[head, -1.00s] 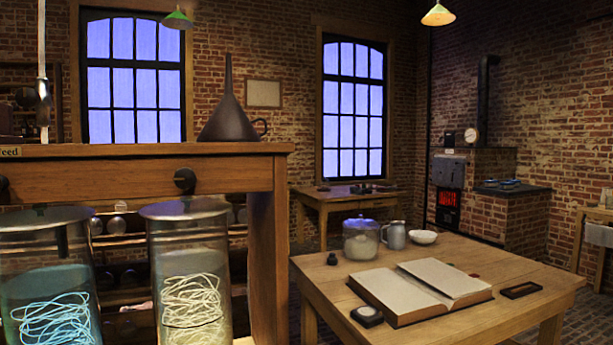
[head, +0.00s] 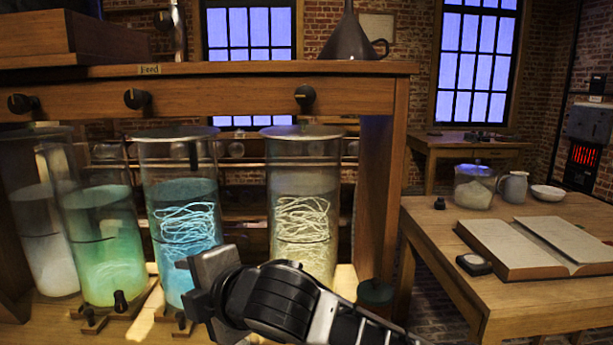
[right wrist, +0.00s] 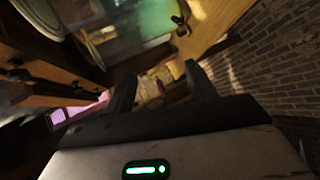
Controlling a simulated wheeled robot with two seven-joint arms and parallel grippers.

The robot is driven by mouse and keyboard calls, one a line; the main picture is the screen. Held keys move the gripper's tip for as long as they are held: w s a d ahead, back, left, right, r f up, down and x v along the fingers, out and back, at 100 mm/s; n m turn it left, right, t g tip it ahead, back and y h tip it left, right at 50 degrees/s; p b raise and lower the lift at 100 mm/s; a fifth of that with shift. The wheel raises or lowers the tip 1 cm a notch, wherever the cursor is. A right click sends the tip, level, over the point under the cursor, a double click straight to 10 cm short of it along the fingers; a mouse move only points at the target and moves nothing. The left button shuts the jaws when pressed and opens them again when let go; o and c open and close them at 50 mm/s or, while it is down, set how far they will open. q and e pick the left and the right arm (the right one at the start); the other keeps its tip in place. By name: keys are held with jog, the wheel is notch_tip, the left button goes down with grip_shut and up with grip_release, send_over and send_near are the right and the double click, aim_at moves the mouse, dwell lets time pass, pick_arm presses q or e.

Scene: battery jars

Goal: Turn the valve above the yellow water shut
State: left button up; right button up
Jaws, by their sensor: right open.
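The jar of pale yellow water (head: 303,205), with tangled strands inside, stands at the right end of the wooden rack. A round black valve knob (head: 305,95) sits on the rack's beam (head: 220,92) above it. My right gripper (head: 200,278) is below and left of that knob, in front of the lower part of the blue jar (head: 182,215), apart from the knob. In the right wrist view its two fingers (right wrist: 161,90) are spread with nothing between them. My left gripper does not show.
Other valve knobs (head: 136,98) sit along the beam. A green jar (head: 105,245) and a whitish jar (head: 45,240) stand to the left. A dark funnel (head: 352,38) is on top. A table (head: 440,250) with an open book (head: 525,245) stands at right.

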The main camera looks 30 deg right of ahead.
jog(key=d+r+n+t+h, duration=0.1)
jog(key=d+r+n+h, duration=0.1)
jog(key=d+r, duration=0.35)
jog(key=d+r+n+t+h, duration=0.2)
jog(key=r+h, duration=0.1)
jog(key=r, duration=0.6)
jog(key=h+b, duration=0.2)
jog(key=h, duration=0.5)
send_near(307, 96)
jog(key=shift+n, duration=0.3)
jog(key=p+x, duration=0.1)
jog(key=x, duration=1)
jog(key=c, duration=1)
